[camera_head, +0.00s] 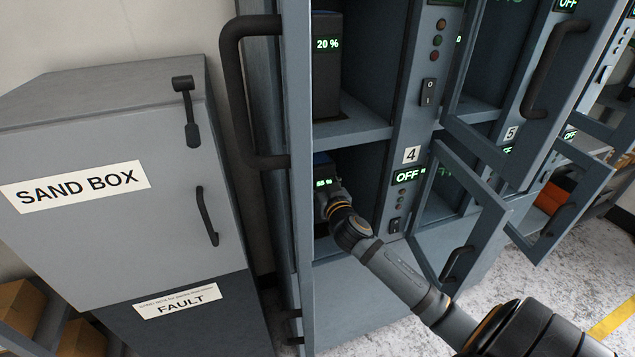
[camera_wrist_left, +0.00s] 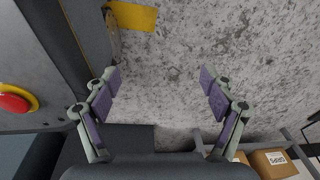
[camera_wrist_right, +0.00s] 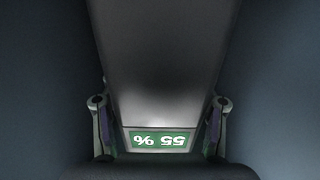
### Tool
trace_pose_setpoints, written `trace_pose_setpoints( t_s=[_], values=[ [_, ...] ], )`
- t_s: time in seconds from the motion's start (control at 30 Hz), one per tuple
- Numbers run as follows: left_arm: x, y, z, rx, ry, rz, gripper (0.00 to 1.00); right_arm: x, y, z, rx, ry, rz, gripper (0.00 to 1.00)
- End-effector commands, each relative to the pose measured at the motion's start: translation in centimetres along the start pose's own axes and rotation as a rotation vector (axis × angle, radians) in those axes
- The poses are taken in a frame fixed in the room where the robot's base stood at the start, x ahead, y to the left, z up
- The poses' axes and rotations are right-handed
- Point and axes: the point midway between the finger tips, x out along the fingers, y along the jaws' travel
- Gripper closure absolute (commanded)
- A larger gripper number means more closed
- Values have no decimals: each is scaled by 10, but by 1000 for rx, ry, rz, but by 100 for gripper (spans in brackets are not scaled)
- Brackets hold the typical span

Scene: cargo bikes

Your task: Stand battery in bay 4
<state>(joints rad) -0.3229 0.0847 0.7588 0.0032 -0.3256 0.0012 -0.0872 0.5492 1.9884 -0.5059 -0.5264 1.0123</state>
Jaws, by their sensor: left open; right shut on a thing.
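The battery (camera_head: 322,160) is a dark upright block inside bay 4 (camera_head: 365,165), largely hidden by the bay's edge and my right arm. My right gripper (camera_head: 333,203) reaches into the bay and is shut on it. In the right wrist view the battery (camera_wrist_right: 160,65) lies between the fingers of my right gripper (camera_wrist_right: 160,125), and its green display reads 55 %. I cannot tell whether its base touches the bay floor. The bay's panel (camera_head: 408,177) reads OFF beside the label 4. My left gripper (camera_wrist_left: 160,80) is open and empty above the speckled floor.
Bay 4's glazed door (camera_head: 487,190) hangs open to the right of my arm. Another battery (camera_head: 326,75) reading 20 % stands in the bay above. A grey sand box (camera_head: 110,190) stands left. A red button (camera_wrist_left: 17,98) shows in the left wrist view.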

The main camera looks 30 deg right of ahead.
Motion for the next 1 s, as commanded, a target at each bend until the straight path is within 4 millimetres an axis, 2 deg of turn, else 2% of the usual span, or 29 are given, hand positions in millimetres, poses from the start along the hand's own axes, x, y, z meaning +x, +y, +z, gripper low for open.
trace_pose_setpoints(
  t_s=[0.23,0.43,0.6,1.0],
  values=[
    [2,1,-9,-1,3,1,17,0,-2,2,-1,9,-4,100],
    [8,2,-43,-2,19,1,17,0,-2,26,-1,8,-4,100],
    [3,2,-59,-2,23,1,17,0,-2,33,-1,9,-4,100],
    [2,2,-63,-2,24,2,17,0,-2,35,-1,9,-4,100]
  ],
)
